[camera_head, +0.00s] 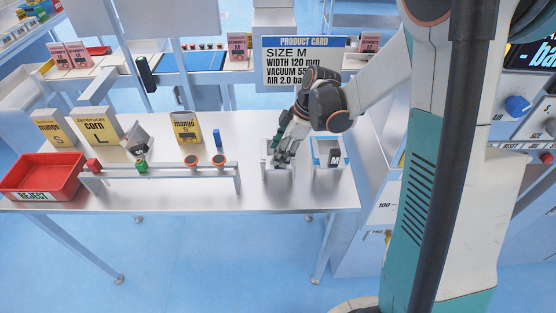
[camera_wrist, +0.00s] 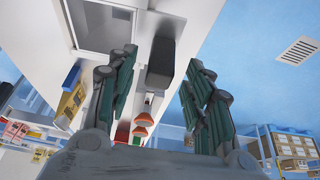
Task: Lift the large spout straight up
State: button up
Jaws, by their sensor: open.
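My gripper (camera_head: 276,157) is open, its fingers pointing down at a small silver stand (camera_head: 279,172) on the right part of the table. In the wrist view a dark grey block (camera_wrist: 160,62) appears between the spread fingers; I cannot tell whether they touch it. Spouts stand on a long silver rail (camera_head: 165,178) to the left: a red one (camera_head: 93,165), a green one (camera_head: 141,166) and two with orange-red tops (camera_head: 191,161) (camera_head: 219,160). No size label is readable on them, so I cannot tell which is the large spout.
A red reject tray (camera_head: 42,174) sits at the table's left end. Corn (camera_head: 97,126) and mango (camera_head: 186,129) pouches stand behind the rail. The table's front strip is clear.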

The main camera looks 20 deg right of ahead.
jog(key=shift+x, duration=0.95)
grip_shut()
jog(key=shift+r, duration=0.1)
notch_tip(320, 180, up, 20)
jog(key=p, duration=0.3)
jog(key=shift+p, duration=0.3)
notch_tip(320, 180, up, 11)
jog(key=p, duration=0.7)
jog(key=shift+p, duration=0.35)
dwell(0.5)
jog(key=shift+r, duration=0.15)
